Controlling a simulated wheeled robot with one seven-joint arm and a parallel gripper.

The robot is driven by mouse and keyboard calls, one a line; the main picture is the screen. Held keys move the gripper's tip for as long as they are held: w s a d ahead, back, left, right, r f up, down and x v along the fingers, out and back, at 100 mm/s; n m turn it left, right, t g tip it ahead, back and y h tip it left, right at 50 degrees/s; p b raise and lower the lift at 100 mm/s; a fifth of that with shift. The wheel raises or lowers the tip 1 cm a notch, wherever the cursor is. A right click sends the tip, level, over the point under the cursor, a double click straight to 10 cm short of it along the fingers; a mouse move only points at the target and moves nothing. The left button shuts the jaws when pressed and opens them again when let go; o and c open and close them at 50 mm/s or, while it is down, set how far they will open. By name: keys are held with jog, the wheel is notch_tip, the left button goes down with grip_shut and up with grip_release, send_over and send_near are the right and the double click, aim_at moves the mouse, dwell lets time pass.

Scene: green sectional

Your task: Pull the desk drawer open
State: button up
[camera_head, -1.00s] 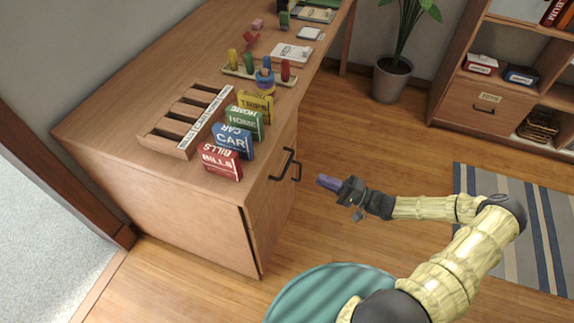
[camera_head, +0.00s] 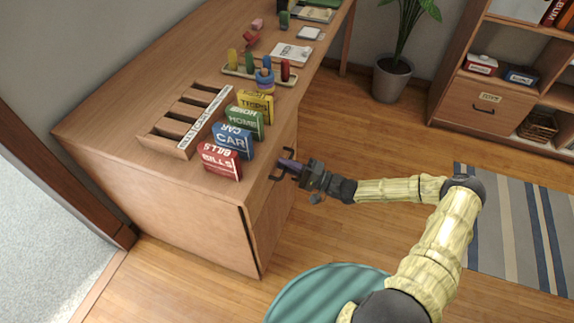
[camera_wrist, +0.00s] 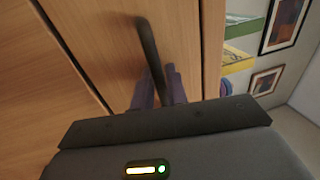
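The wooden desk (camera_head: 190,215) has a drawer front (camera_head: 272,212) on its right side, which looks closed. A black bar handle (camera_head: 274,177) sticks out from that front. My gripper (camera_head: 287,165) is at the handle, its purple fingers reaching it from the right. In the wrist view the handle (camera_wrist: 148,42) runs down between the two purple fingers of my gripper (camera_wrist: 160,85), one finger on each side. The gap is narrow, and I cannot tell whether the fingers press on the bar.
Labelled boxes (camera_head: 232,140), a slotted wooden rack (camera_head: 185,120) and a peg toy (camera_head: 259,72) stand on the desk top. A potted plant (camera_head: 392,78) and a shelf unit (camera_head: 487,105) are behind.

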grip_shut()
jog(key=shift+d, duration=0.15)
